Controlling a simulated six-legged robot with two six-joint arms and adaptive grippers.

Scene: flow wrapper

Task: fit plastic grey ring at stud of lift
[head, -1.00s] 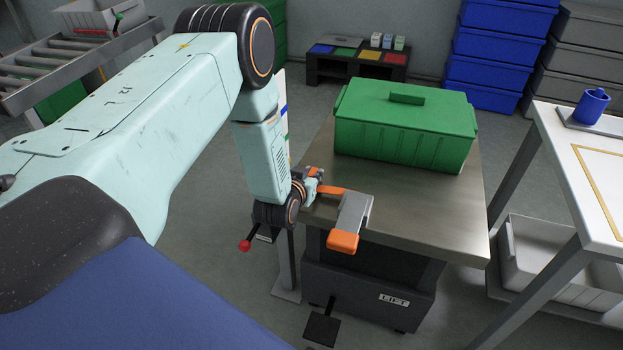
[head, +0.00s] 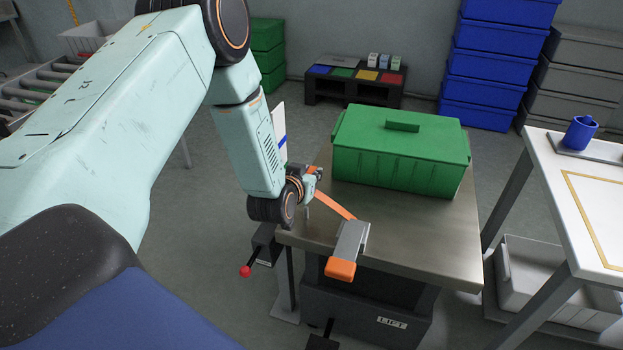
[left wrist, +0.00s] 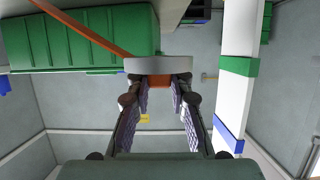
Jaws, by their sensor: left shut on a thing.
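The lift (head: 392,322) is a dark grey unit with a metal top (head: 400,225). My left gripper (head: 314,172) is over the top's left edge, shut on a small piece. In the left wrist view the grey ring (left wrist: 158,65) shows edge-on as a light grey band at the fingertips, with an orange part between the pads; its hole is not visible. A thin upright pin (head: 308,212), possibly the stud, stands below the gripper. My right gripper is out of view.
A green lidded crate (head: 402,155) stands on the top's back half. A red-knobbed lever (head: 246,271) sticks out at the left. A white table (head: 590,190) with a blue mug (head: 580,132) is at the right. The top's front right is clear.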

